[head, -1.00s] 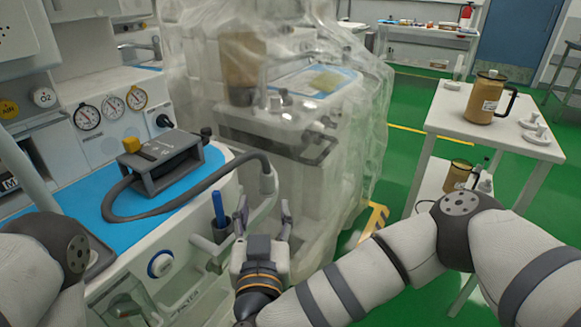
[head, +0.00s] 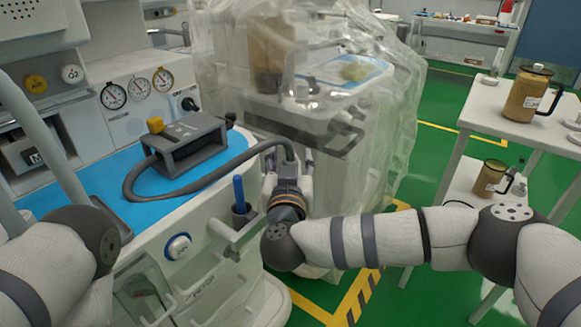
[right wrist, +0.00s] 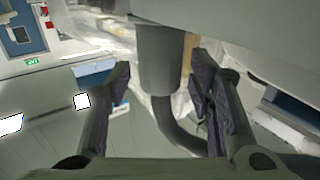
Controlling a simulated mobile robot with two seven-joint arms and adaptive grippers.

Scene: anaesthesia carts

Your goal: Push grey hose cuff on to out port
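A dark grey hose (head: 205,186) loops from a grey block (head: 185,145) on the cart's blue top to the right and bends down at my right gripper (head: 289,164). In the right wrist view, the wide grey cuff (right wrist: 160,62) stands between the two fingers of that gripper (right wrist: 160,92). A gap shows on each side of the cuff, so the fingers are open and apart from it. The hose (right wrist: 176,128) curves away from the cuff's narrow end. The cuff's other end meets or passes behind a pale surface (right wrist: 225,18). I cannot make out the out port. My left gripper is out of view.
The cart's white front carries a blue stick in a holder (head: 240,198) and a round blue-ringed knob (head: 178,246), close left of my right gripper. A plastic-draped machine (head: 335,140) stands just behind. A white table (head: 480,118) with a brown jug (head: 527,93) is at right.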

